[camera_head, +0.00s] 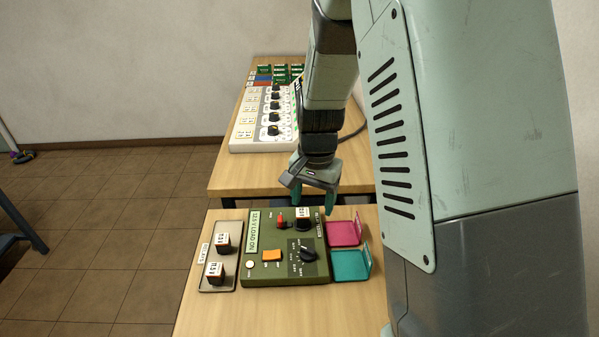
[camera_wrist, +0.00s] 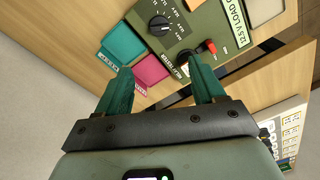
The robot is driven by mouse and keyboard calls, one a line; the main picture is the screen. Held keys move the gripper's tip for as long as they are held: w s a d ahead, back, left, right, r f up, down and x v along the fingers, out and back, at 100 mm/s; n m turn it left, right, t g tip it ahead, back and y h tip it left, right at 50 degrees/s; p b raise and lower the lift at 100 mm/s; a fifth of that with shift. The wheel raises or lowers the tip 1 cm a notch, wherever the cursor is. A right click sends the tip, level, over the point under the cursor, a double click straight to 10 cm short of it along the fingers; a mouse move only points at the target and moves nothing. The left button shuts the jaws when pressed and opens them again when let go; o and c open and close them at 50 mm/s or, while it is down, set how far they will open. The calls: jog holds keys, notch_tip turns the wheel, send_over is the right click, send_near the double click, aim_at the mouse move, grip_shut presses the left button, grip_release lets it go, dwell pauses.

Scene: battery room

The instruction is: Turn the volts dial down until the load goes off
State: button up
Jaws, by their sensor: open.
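The green tester box (camera_head: 260,275) lies on the near table; its display (camera_head: 254,230) reads "12.5 V LOAD ON". The black volts dial (camera_head: 308,254), with a printed scale around it, is at the box's near right; the wrist view also shows the dial (camera_wrist: 159,26), with a white pointer mark. My gripper (camera_head: 312,198) is open and empty, above and beyond the box's far right edge, apart from the dial. In the wrist view, my gripper's fingers (camera_wrist: 161,80) are spread below the dial, with nothing between them.
A red-topped lever (camera_head: 282,222), a labelled relay (camera_head: 303,220) and an orange switch (camera_head: 271,255) stand up from the box. Pink (camera_head: 344,234) and teal (camera_head: 350,266) trays sit right; a relay tray (camera_head: 228,254) sits left. A white panel (camera_head: 250,128) is behind.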

notch_tip(320, 180, down, 5)
send_near(308, 243)
jog(key=shift+m+g, duration=0.3)
jog(key=s+f, duration=0.2)
jog(key=f, duration=0.1)
jog(key=s+f, duration=0.1)
jog(key=f, duration=0.1)
jog(key=shift+s+a+f, duration=0.1)
jog(key=shift+a+f, duration=0.05)
jog(key=shift+f, duration=0.1)
jog(key=shift+c, duration=0.4)
jog(key=c, duration=1)
jog(key=shift+a+n, duration=0.15)
jog(key=shift+n, duration=2.75)
